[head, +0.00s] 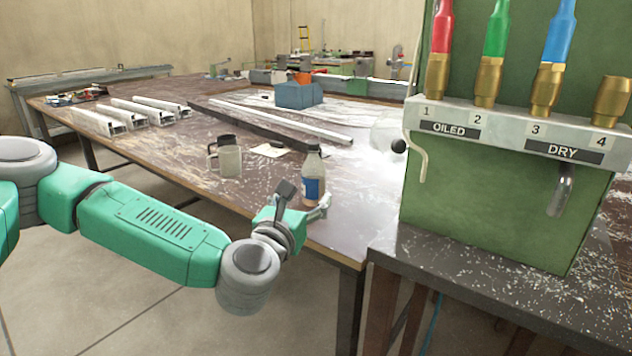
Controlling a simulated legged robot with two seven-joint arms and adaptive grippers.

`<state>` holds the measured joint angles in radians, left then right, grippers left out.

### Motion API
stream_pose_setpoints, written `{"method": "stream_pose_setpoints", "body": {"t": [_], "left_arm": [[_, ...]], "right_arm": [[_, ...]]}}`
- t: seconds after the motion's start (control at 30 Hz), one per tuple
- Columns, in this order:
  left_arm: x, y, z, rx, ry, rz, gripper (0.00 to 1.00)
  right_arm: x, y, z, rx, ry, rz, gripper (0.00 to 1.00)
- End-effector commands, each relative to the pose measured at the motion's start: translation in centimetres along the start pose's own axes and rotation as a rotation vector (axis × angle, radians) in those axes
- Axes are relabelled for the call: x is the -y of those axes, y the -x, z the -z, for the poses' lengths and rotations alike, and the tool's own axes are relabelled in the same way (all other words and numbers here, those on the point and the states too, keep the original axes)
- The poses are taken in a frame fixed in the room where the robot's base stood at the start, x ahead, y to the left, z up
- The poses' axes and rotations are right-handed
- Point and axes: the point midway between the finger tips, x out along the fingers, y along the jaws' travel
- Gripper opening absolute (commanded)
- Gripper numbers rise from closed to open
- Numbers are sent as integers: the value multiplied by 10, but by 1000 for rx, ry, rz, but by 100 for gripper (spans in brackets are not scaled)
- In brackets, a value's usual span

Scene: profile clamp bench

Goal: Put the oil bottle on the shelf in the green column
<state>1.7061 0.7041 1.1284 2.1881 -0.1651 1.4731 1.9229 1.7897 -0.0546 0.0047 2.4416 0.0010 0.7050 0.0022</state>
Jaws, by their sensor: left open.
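The bottle's base is partly hidden by the gripper. The green column (490,205) stands at the right on a dark bench. No open shelf is clearly visible. My right gripper is not in view.
A jug-like container (229,160) stands left of the bottle. White profiles (140,112), a long bar (280,120) and a blue box (298,95) lie farther back. Red, green and blue hose fittings (495,50) rise from the ledge; a hook (421,155) hangs at its left.

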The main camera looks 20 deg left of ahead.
Motion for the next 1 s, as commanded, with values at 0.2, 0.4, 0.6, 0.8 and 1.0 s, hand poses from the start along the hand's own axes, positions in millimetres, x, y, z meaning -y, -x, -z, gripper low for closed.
{"method": "stream_pose_setpoints", "body": {"t": [0.2,0.4,0.6,0.8,1.0], "left_arm": [[-1,-36,2,-1,-1,-1,66],[-3,-49,1,-2,-1,-1,66],[-8,-79,1,0,-2,-1,66],[-8,-94,0,-2,-2,1,66],[-8,-94,0,-2,-1,1,66]], "right_arm": [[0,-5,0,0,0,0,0],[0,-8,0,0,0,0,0],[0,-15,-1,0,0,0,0],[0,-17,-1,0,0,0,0],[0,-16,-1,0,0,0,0]]}}
